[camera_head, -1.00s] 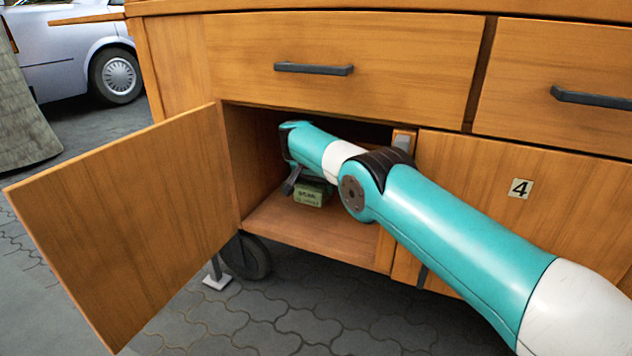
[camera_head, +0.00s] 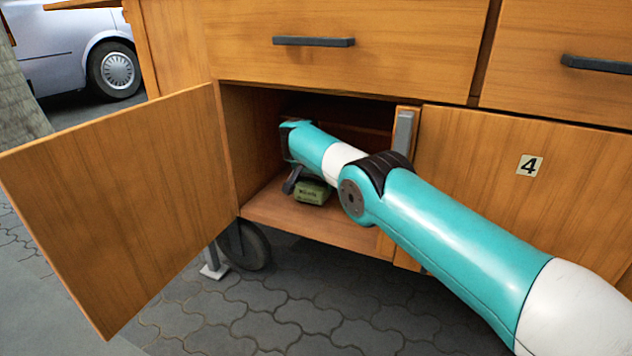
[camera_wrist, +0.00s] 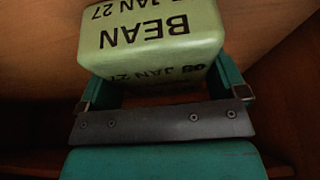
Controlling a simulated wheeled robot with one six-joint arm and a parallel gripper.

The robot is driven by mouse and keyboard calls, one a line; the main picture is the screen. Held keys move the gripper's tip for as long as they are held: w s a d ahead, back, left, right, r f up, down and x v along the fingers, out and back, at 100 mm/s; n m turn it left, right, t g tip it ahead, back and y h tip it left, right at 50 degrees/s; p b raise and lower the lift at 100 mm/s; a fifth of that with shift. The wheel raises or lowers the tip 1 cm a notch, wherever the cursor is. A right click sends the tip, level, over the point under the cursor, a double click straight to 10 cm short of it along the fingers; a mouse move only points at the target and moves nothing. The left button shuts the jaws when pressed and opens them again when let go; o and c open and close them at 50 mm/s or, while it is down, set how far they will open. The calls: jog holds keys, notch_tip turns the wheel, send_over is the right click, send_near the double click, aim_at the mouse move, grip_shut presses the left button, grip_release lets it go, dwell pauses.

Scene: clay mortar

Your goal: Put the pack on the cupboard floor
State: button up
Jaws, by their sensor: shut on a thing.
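The pack (camera_head: 313,192) is a small green block with dark lettering, inside the open cupboard. In the wrist view the pack (camera_wrist: 150,40) reads "BEAN" and "JAN 27" upside down. My gripper (camera_head: 298,180) reaches into the cupboard and is shut on the pack; its two fingers (camera_wrist: 165,92) lie at either side of it. The cupboard floor (camera_head: 320,228) is a bare wooden board below the pack. I cannot tell whether the pack's underside touches the floor.
The cupboard door (camera_head: 120,205) stands open at the left. A closed door marked 4 (camera_head: 480,190) is at the right, with an upright post (camera_head: 402,140) beside the opening. Drawers (camera_head: 350,60) are above. The front part of the cupboard floor is clear.

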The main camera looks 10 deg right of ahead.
jog(key=shift+f+b, duration=0.4)
jog(key=o, duration=0.7)
jog(key=shift+r, duration=0.1)
